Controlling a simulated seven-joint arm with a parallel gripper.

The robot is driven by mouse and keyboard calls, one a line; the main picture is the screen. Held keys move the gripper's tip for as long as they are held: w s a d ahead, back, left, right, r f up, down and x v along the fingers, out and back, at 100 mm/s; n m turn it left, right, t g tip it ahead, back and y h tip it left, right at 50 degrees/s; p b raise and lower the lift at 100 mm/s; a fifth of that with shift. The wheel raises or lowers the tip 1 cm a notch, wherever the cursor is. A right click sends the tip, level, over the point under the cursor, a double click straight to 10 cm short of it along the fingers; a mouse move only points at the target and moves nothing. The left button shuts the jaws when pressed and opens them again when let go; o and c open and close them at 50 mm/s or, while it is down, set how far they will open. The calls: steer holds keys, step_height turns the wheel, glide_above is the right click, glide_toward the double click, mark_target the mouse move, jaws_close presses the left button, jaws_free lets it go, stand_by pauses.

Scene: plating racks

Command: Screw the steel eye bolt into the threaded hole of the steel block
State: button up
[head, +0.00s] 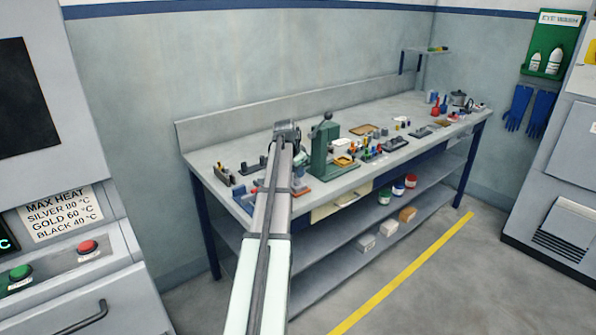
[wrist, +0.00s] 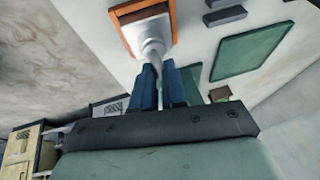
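In the wrist view, my gripper (wrist: 161,72) has its two blue fingers close together around a narrow grey metal piece. This looks like the steel eye bolt (wrist: 152,47), partly hidden between the fingertips. Its far end meets or overlaps the grey steel block (wrist: 143,28) in an orange-edged holder (wrist: 121,32). I cannot tell whether the thread is in the hole, which is hidden. In the head view, my arm covers the gripper and the bolt. A bit of the orange-red holder (head: 302,190) shows just right of the arm.
A tall green press (head: 321,150) stands on the bench close right of my arm. Small dark fixtures (head: 224,173) stand to the left. Several tools and trays fill the bench further right. A low backboard (head: 240,120) runs along the wall.

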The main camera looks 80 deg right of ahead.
jaws_close()
steer(key=o, duration=0.7)
jaws_free()
steer(key=shift+c, duration=0.5)
steer(key=shift+c, duration=0.9)
steer(key=shift+r, duration=0.1)
steer(key=shift+r, duration=2.4)
